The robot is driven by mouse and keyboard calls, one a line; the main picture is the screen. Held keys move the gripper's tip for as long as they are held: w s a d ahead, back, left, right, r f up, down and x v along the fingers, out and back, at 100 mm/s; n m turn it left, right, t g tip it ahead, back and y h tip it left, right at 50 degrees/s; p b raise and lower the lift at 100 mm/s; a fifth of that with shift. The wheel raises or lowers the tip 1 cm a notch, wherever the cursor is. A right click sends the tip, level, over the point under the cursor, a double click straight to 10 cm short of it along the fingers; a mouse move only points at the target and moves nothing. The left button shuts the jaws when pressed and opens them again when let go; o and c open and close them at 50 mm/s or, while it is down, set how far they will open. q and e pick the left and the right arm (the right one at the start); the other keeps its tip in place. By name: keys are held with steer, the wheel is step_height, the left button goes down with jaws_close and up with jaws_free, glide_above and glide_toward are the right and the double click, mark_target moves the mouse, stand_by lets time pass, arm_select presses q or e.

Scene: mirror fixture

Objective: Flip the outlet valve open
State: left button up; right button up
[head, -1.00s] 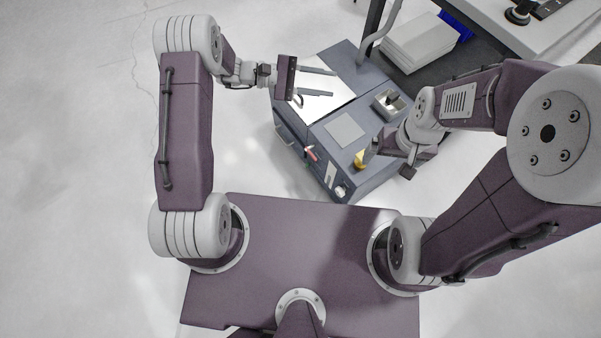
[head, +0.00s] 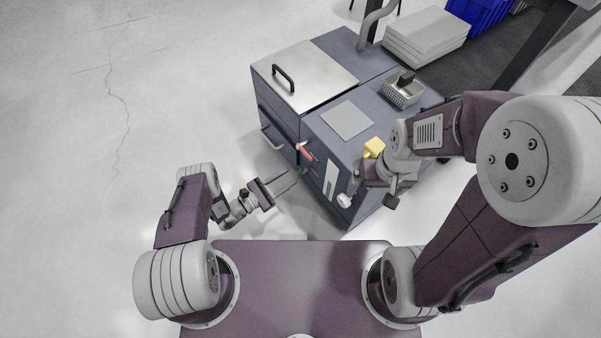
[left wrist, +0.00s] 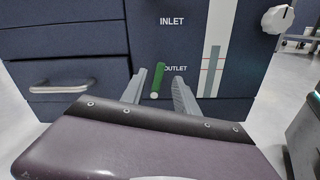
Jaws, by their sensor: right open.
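The outlet valve's green lever (left wrist: 158,80) is upright beside the OUTLET label on the machine's dark front panel in the left wrist view. It also shows small in the head view (head: 302,170), below a red lever (head: 304,152). My left gripper (head: 290,178) is open and empty in front of this panel. In the left wrist view its two fingers (left wrist: 162,82) frame the green lever, one on each side in the picture; I cannot tell how far from it they are. My right gripper (head: 374,189) is open by the machine's right front corner, partly hidden by its arm.
The machine (head: 330,180) has a steel lid (head: 305,75) with a black handle and a drawer handle (left wrist: 58,89) on its front. A yellow block (head: 374,147) and a metal basket (head: 402,93) are on top. A white knob (left wrist: 277,19) is right of the levers. Floor at left is clear.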

mark_target(300, 171)
arm_select(q)
steer(key=x, duration=0.1)
steer(key=b+x, duration=0.1)
steer(key=x, duration=0.1)
steer(key=b+x, duration=0.1)
steer(key=x, duration=0.1)
steer(key=shift+d+f, duration=0.15)
steer(key=shift+f, duration=0.1)
steer(key=shift+w+d+r, duration=0.2)
steer(key=shift+w+d, duration=0.25)
steer(key=shift+d, duration=0.05)
jaws_close()
steer(key=shift+w+a+n+b, duration=0.2)
steer(key=shift+w+n+b, duration=0.1)
steer(key=shift+n, duration=0.45)
steer(key=shift+w+a+n+b, duration=0.2)
steer(key=shift+n+b, duration=0.05)
steer(key=shift+n, duration=0.5)
jaws_free()
steer(key=shift+r, duration=0.1)
